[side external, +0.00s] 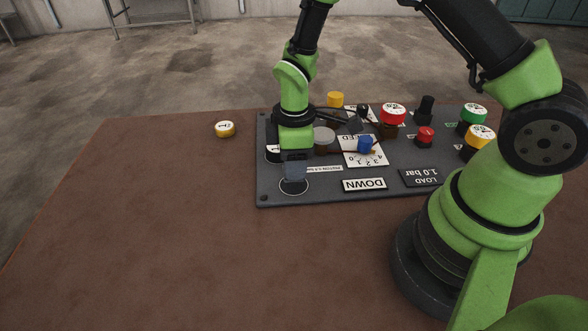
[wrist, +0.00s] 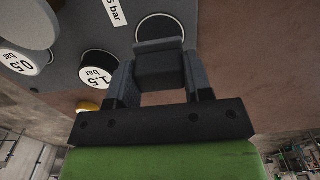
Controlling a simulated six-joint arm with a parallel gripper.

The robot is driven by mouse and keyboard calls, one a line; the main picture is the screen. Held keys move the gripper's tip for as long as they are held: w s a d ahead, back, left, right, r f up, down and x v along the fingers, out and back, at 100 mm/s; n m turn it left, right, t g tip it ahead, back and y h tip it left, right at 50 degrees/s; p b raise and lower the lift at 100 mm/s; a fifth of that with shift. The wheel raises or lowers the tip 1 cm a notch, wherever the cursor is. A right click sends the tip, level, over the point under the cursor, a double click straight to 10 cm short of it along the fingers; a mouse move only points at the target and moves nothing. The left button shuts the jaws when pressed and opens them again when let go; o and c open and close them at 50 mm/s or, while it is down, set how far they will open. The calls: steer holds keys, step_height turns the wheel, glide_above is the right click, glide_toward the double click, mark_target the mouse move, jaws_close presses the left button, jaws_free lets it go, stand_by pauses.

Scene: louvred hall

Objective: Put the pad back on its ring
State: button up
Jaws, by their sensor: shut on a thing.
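My gripper (side external: 294,172) hangs pointing down over the near left corner of the dark panel. In the wrist view its two fingers (wrist: 158,82) are shut on a dark grey block, which I take to be the pad (wrist: 160,70). In the side view the fingers largely hide the pad. The ring (side external: 294,194), a thin white circle drawn on the panel, lies under the fingertips. In the wrist view the ring (wrist: 160,15) shows beyond the pad, which covers part of it. I cannot tell whether the pad touches the panel.
The panel (side external: 325,198) carries several knobs, a dial plate (side external: 376,156) and a DOWN label (side external: 365,185). A white-topped disc marked 1.5 bar (wrist: 98,70) stands close to my gripper. A yellow-sided disc (side external: 225,129) lies on the brown table, left of the panel. The table's left and front are clear.

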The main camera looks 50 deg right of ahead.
steer(key=shift+f, duration=1.4)
steer(key=shift+f, duration=0.2)
steer(key=o, duration=0.9)
steer(key=shift+r, duration=0.15)
